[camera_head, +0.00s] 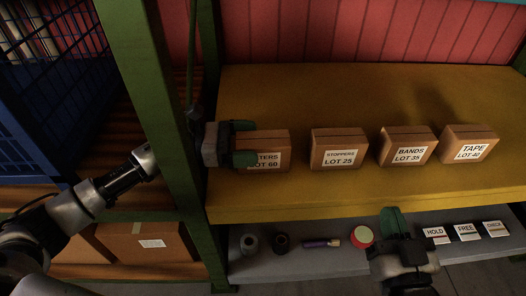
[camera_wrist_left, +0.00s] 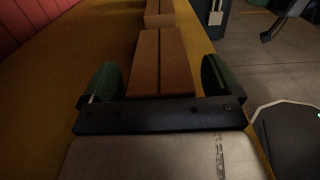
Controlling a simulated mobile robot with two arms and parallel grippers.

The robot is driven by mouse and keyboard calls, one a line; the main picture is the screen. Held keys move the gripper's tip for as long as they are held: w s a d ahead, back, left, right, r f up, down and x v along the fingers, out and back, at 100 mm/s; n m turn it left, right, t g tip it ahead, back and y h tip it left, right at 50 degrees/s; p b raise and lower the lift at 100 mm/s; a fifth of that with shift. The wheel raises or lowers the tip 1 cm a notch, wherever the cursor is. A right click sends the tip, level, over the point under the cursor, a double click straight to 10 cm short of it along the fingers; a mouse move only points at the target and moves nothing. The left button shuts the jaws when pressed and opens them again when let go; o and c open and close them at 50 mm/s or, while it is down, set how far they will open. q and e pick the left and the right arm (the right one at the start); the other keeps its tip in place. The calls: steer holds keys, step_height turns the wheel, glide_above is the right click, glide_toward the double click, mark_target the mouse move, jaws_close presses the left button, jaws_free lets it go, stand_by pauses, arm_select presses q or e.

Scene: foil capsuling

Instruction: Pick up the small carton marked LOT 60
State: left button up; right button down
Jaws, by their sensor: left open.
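The small brown carton marked LOT 60 (camera_head: 275,143) stands at the left end of the yellow shelf in the head view. The start of its top label line is hidden by my gripper. My left gripper (camera_head: 243,143) is open at the carton's left end, its green fingers on the far and near sides. In the left wrist view the carton (camera_wrist_left: 161,62) lies between the spread fingers (camera_wrist_left: 160,80), with a gap seen on each side. My right gripper (camera_head: 393,222) is low at the front, over the grey lower shelf; its finger gap cannot be made out.
Cartons LOT 25 (camera_head: 338,149), LOT 35 (camera_head: 407,146) and LOT 40 (camera_head: 468,144) stand to the right on the yellow shelf (camera_head: 300,95). A green post (camera_head: 165,120) rises left of it. Small items and HOLD, FREE and CHECK cards lie on the grey shelf (camera_head: 290,270).

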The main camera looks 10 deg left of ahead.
arm_select(q)
steer(key=shift+d, duration=0.1)
steer(key=c, duration=1.1)
steer(key=shift+r, duration=0.1)
